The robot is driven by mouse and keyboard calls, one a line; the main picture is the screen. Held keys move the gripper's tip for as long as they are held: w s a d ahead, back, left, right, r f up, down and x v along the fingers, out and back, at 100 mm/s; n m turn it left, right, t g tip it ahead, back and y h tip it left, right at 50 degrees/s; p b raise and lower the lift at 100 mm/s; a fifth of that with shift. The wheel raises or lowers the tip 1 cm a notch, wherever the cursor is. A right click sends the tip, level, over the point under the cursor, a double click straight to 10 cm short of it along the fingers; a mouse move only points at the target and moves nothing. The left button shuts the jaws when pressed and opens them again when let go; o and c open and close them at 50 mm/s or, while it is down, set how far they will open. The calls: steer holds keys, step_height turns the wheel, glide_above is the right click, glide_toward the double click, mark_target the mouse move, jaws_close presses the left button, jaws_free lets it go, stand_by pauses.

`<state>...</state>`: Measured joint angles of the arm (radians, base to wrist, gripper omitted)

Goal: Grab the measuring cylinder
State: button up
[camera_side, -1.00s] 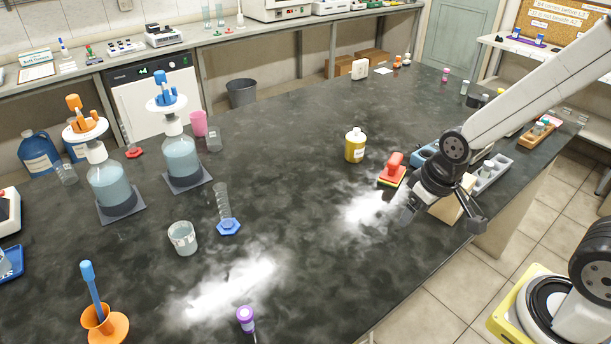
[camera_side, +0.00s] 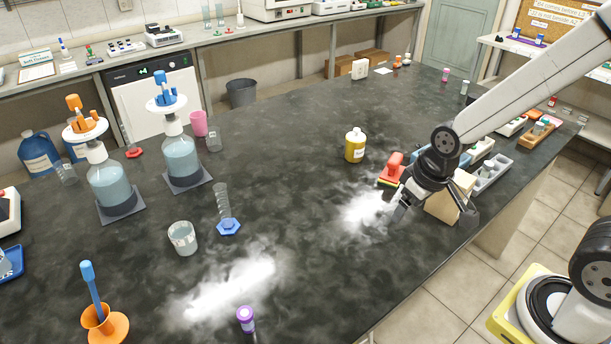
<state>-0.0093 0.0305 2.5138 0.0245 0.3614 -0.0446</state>
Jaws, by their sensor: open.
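A clear measuring cylinder (camera_side: 223,203) with a blue hexagonal base (camera_side: 229,227) stands on the dark bench, left of the picture's middle. My gripper (camera_side: 436,212) is open and empty at the right edge of the bench, well to the right of the cylinder.
A glass beaker (camera_side: 183,238) stands just left of the blue-based cylinder, and a purple-capped vial (camera_side: 245,318) is in front. Two dispenser bottles (camera_side: 110,185) stand behind left. A yellow bottle (camera_side: 355,146) and a red-handled block (camera_side: 392,167) stand near my gripper.

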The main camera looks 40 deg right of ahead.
steer(key=w+a+r+n+y, duration=0.1)
steer(key=w+a+n, duration=0.25)
steer(key=w, duration=0.55)
steer(key=w+a+n+y, duration=0.1)
steer(key=w+a+n, duration=0.1)
steer(key=w+a, duration=0.5)
steer(key=n+t+y, duration=0.1)
steer(key=n+y, duration=0.2)
steer(key=n, duration=0.2)
glide_toward(221, 192)
step_height(221, 192, down, 3)
steer(key=w, duration=0.2)
steer(key=shift+x, duration=1.6)
steer(key=shift+a, duration=0.1)
steer(key=shift+x, duration=2.5)
steer(key=shift+a, duration=0.1)
steer(key=shift+c, duration=0.2)
steer(key=shift+r, duration=0.1)
jaws_close()
